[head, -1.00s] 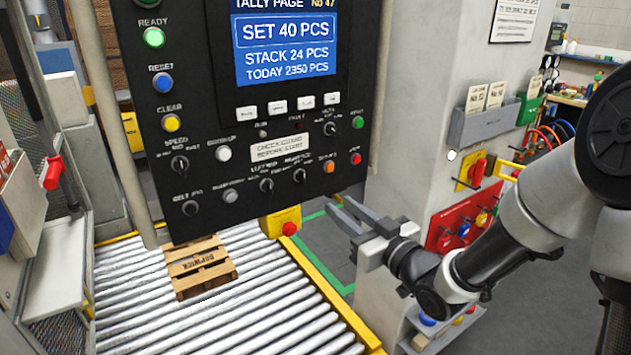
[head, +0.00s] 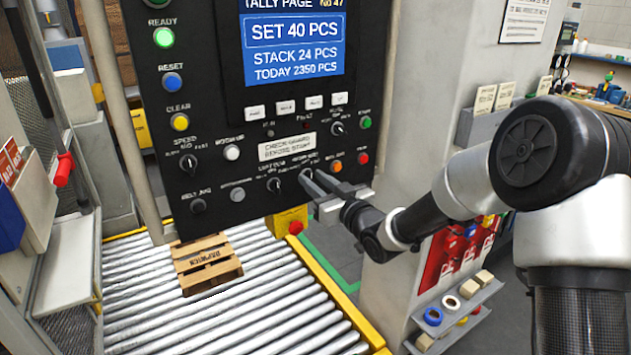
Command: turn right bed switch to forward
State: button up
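The black control panel (head: 222,105) stands in front of me with rows of small knobs and buttons. The right bed switch (head: 305,174) is a small dark knob in the lower row, partly hidden by my fingertips; its label is too small to read surely and I cannot tell which way it points. My gripper (head: 312,179) is at the panel face, its two fingers apart and reaching in from the right at this knob. I cannot tell whether they touch it. The similar left bed knob (head: 273,184) is just to the left.
An orange button (head: 336,167) and a red button (head: 362,158) sit close right of my fingertips. A speed knob (head: 188,163) is farther left. Below the panel are a yellow box with a red button (head: 295,227) and a roller conveyor (head: 240,310) bearing a wooden pallet (head: 207,262).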

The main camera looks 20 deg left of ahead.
grip_shut()
jog(key=shift+m, duration=0.3)
jog(key=m+b, duration=0.1)
jog(key=m, duration=0.3)
jog(key=shift+d, duration=0.1)
jog(key=m, duration=0.4)
jog(key=shift+w, duration=0.1)
jog(key=shift+f+m, duration=0.1)
jog(key=shift+m, duration=0.3)
grip_release()
